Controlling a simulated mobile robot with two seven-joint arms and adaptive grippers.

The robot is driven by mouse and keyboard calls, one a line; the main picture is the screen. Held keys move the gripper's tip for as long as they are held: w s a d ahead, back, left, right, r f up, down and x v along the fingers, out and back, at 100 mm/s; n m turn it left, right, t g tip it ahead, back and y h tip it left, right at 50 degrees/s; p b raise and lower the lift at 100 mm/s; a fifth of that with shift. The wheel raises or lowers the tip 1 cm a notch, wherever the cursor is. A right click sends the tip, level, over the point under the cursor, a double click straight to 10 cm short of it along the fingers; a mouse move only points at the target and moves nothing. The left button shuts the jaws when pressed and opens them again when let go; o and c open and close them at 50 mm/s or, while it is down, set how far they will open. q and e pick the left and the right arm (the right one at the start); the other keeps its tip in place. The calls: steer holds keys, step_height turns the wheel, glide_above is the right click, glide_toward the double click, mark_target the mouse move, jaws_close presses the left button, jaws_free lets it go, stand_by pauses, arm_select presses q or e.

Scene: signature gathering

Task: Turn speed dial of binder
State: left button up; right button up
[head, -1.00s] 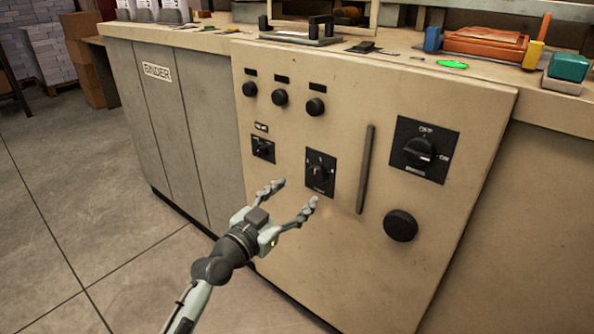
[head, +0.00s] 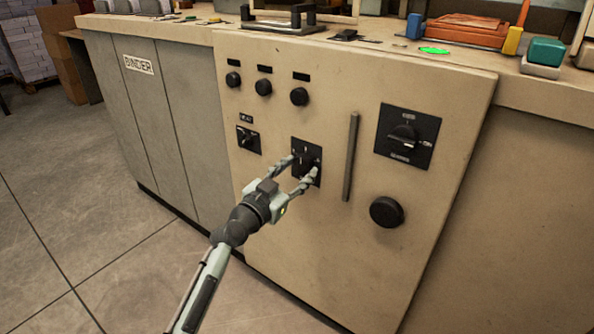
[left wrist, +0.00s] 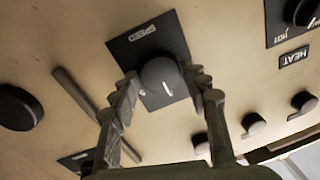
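The binder (head: 250,180) is a beige machine with a front control panel. Its speed dial (left wrist: 160,75) is a round dark knob with a white mark on a black square plate. The plate (head: 305,150) also shows in the head view, where my gripper partly hides the knob. The plate's word SPEED (left wrist: 143,33) reads upside down in the left wrist view. My left gripper (head: 303,166) is open, with one finger on each side of the knob. I cannot tell whether the fingers touch it. My right gripper is not in view.
A heat dial (head: 247,139) is left of the speed dial. Several round knobs (head: 264,87) sit above. A vertical bar handle (head: 351,157), a large switch (head: 404,137) and a big black knob (head: 387,212) are to the right. The floor (head: 110,240) at left is clear.

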arm_select(q)
steer(key=c, duration=0.6)
steer(key=shift+n, duration=0.4)
steer(key=shift+r+n+p, duration=0.1)
steer(key=shift+n+p, duration=0.4)
steer(key=shift+p, duration=0.05)
steer(key=n+p, duration=0.1)
steer(key=n, duration=0.2)
steer(key=n+p, duration=0.1)
steer(key=n, duration=0.2)
steer(key=shift+n+g, duration=0.3)
steer(key=shift+g, duration=0.1)
steer(key=shift+n+p, duration=0.6)
steer(key=shift+n, duration=0.8)
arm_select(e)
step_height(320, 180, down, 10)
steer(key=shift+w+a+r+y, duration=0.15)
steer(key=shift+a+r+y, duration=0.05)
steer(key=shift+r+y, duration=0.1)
arm_select(q)
steer(key=shift+g, duration=0.3)
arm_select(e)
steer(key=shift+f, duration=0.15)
